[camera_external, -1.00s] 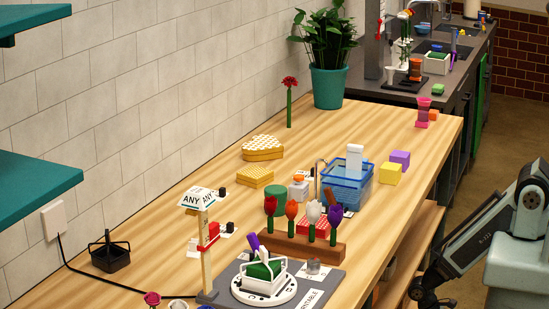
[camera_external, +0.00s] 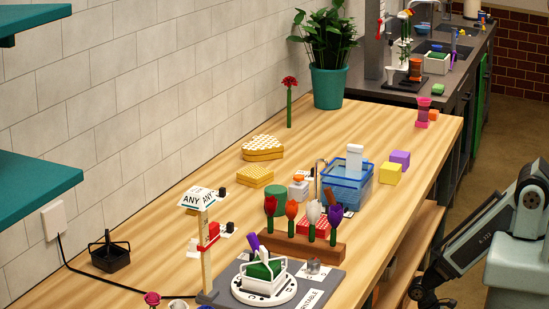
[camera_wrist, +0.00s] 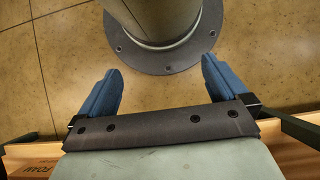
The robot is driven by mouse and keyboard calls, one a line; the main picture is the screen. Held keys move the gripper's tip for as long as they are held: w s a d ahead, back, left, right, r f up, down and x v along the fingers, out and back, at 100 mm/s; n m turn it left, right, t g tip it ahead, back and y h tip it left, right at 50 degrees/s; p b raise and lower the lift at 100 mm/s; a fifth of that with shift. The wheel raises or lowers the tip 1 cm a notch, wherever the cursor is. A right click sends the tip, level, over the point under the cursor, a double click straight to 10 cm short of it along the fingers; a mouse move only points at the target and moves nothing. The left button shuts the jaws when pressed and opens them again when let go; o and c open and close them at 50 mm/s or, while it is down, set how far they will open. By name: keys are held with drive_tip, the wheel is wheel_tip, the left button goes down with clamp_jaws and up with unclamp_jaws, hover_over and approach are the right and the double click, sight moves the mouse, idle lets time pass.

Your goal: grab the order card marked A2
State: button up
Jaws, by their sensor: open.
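No card that I can read as A2 shows in either view. Small white cards or tags with black clips lie behind the stand, too small to read. My gripper (camera_wrist: 160,68) shows in the wrist view with its two blue fingers spread apart and nothing between them, above the tan floor. Its fingers cannot be made out in the external view, where my arm is at the right, beside the table.
A wooden block with several tulips (camera_external: 290,246), a round white turntable (camera_external: 264,290) and a blue basket (camera_external: 347,188) crowd the table's middle and front. A black caddy (camera_external: 110,256) and yellow honeycomb pieces (camera_external: 263,147) sit nearer the wall.

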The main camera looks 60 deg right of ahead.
drive_tip(key=c, duration=1)
drive_tip(key=shift+d, duration=0.1)
